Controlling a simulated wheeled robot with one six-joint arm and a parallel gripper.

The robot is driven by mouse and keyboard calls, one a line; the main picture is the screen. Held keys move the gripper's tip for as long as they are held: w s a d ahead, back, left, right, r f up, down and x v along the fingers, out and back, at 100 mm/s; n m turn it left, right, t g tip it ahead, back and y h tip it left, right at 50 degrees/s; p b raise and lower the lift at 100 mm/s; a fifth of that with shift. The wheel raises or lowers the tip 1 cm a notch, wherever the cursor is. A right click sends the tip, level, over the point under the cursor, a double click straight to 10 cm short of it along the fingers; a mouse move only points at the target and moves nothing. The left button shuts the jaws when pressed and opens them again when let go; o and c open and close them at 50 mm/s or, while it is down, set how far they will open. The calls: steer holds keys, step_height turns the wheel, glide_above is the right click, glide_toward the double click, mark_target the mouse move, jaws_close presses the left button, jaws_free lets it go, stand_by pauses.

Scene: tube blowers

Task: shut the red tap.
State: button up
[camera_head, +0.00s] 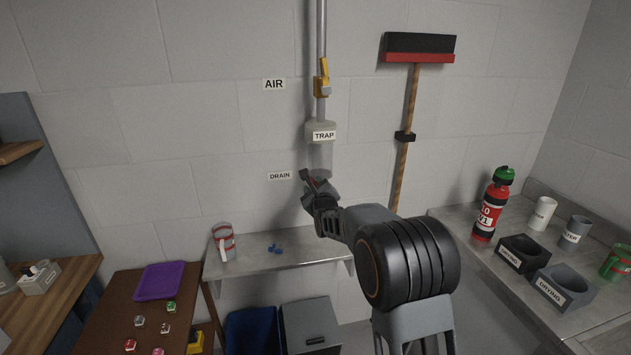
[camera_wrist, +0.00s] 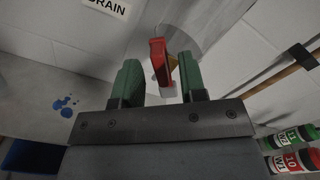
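The red tap (camera_wrist: 158,58) shows in the wrist view, under the clear trap vessel (camera_head: 320,156) by the DRAIN label (camera_head: 280,175). Its red handle lies between the two green fingers of my gripper (camera_wrist: 160,72). The fingers are apart, with a gap visible on at least the left side; I cannot tell if the right finger touches the tap. A brassy part and a pale end show beside the handle. In the head view my gripper (camera_head: 316,190) is just below the vessel and mostly hides the tap.
A yellow tap (camera_head: 322,80) sits higher on the pipe by the AIR label (camera_head: 274,84). A squeegee (camera_head: 417,58) hangs at right. A red bottle (camera_head: 490,207) stands on the right counter.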

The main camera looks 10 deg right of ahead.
steer(key=shift+w, duration=0.85)
steer(key=shift+c, duration=0.2)
jaws_close()
